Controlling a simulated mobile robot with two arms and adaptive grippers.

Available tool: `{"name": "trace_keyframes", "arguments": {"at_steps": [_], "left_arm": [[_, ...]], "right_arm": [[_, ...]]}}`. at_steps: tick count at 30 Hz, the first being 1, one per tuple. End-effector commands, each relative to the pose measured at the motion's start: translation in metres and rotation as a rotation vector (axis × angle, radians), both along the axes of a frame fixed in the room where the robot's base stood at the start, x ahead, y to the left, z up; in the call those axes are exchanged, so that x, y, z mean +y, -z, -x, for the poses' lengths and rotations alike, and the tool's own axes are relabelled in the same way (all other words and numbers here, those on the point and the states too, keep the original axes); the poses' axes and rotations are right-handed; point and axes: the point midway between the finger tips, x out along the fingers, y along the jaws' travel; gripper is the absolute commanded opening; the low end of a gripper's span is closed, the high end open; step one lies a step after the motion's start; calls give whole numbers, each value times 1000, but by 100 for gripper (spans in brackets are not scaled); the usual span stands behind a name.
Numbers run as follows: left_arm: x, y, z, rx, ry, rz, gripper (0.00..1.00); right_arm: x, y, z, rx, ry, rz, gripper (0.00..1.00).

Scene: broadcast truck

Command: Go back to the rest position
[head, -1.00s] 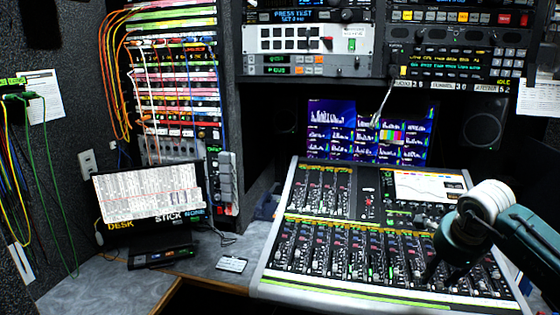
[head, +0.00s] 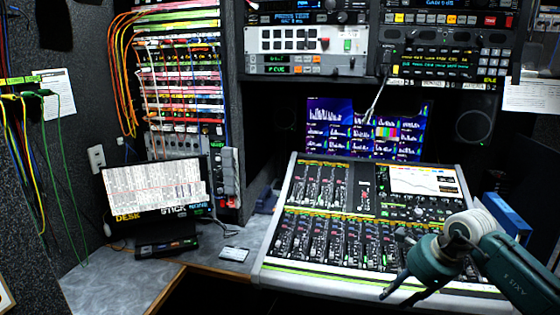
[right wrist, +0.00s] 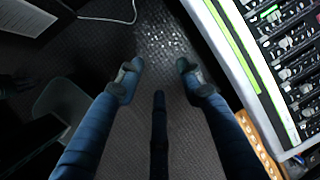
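My right gripper (head: 392,266) is in front of the lower right part of the mixing console (head: 320,196) in the head view. Its two fingers are spread apart, one upper and one lower. In the right wrist view the blue fingers (right wrist: 156,68) are wide apart with nothing between them, over dark floor. The console's edge (right wrist: 232,62) runs along the right side of that view, beside the right finger. My left gripper does not show in either view.
A monitor (head: 155,187) stands on the grey desk (head: 120,280) at the left, with a small card (head: 233,254) nearby. Patch cables (head: 125,75) hang by the rack. A gooseneck microphone (head: 378,98) rises behind the console. A blue object (head: 507,215) is behind my right arm.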

Motion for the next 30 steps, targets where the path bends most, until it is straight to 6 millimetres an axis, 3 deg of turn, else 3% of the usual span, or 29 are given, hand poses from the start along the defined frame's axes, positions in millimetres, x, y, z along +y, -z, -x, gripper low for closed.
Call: {"name": "trace_keyframes", "arguments": {"at_steps": [5,8,10,12,14,16,19,23,27,28,30], "left_arm": [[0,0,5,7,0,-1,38],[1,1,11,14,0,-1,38],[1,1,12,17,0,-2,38],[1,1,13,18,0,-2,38],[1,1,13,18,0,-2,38],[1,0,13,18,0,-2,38],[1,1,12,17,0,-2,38],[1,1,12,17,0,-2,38],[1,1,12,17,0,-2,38],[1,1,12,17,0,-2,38],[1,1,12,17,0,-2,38]], "right_arm": [[64,40,4,82,81,-294,38],[115,67,6,176,214,-577,38],[153,91,4,290,419,-876,38],[166,123,-3,417,709,-1171,38],[158,163,-6,525,1010,-1392,38],[136,209,-3,605,1311,-1559,38],[107,275,19,676,1664,-1690,38],[76,356,69,722,2071,-1768,38],[52,433,141,726,2474,-1779,38],[48,448,157,-697,-2473,1715,38],[42,480,200,-622,-2433,1549,38]]}}
